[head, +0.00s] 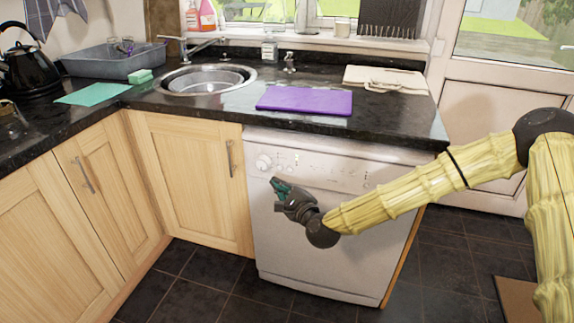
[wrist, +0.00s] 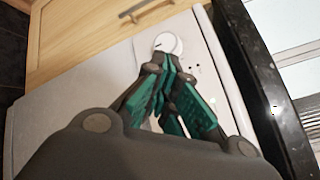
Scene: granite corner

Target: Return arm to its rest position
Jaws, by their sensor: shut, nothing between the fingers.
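My arm, in yellow ribbed covering, reaches in from the right in the head view. My gripper (head: 279,186) is in front of the upper part of the white dishwasher (head: 335,225), below the counter edge. In the wrist view my gripper (wrist: 172,80) has its green-padded fingers drawn together at the tips, with nothing held. Behind the fingers the wrist view shows the dishwasher's round dial (wrist: 168,43). Whether the fingertips touch the dishwasher front cannot be told.
The black granite counter (head: 215,114) overhangs above my gripper. On it lie a purple board (head: 304,100), a beige board (head: 385,78), a green mat (head: 93,94) and a grey tub (head: 95,62); a sink (head: 207,80) is set in. Wooden cupboards (head: 190,180) stand left.

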